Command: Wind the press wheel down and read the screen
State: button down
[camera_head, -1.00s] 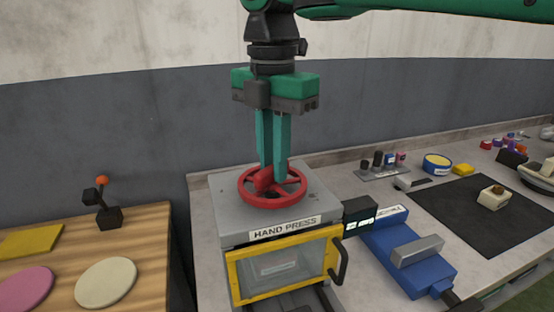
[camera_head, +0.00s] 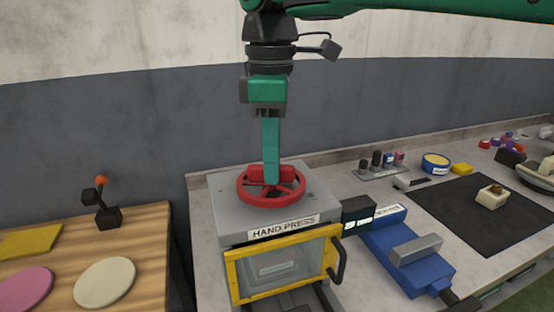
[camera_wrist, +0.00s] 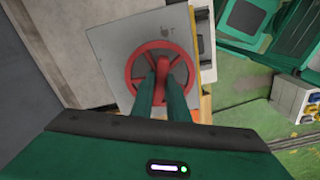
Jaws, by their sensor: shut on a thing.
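The hand press (camera_head: 225,222) is a grey box with a yellow-framed clear door (camera_head: 285,264) that is shut, in the head view. A red spoked press wheel (camera_head: 247,193) lies flat on its top. My gripper (camera_head: 271,178) points straight down from above and is shut on the wheel's red centre bar. The wrist view shows the two green fingers (camera_wrist: 161,75) meeting the bar at the middle of the wheel (camera_wrist: 131,88). A small dark box with a lit screen (camera_head: 357,220) stands at the press's right side; its reading is too small to make out.
A blue vise (camera_head: 413,262) stands right of the press, with a black mat (camera_head: 470,216) beyond it. A wooden table (camera_head: 142,238) at left holds round discs and a small black stand with an orange ball (camera_head: 103,207). A wall rises behind.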

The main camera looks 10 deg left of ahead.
jog(key=m, duration=0.4)
jog(key=shift+w+m, duration=0.2)
jog(key=shift+m, duration=0.2)
jog(key=m, duration=0.3)
jog(key=shift+m, duration=0.3)
jog(key=m, duration=0.3)
jog(key=shift+m, duration=0.3)
jog(key=shift+f+m, duration=0.15)
jog(key=shift+m, duration=1.65)
jog(key=shift+d, duration=0.1)
jog(key=c, duration=1.7)
grip_release()
jog(key=shift+w, duration=0.15)
jog(key=shift+s, duration=0.2)
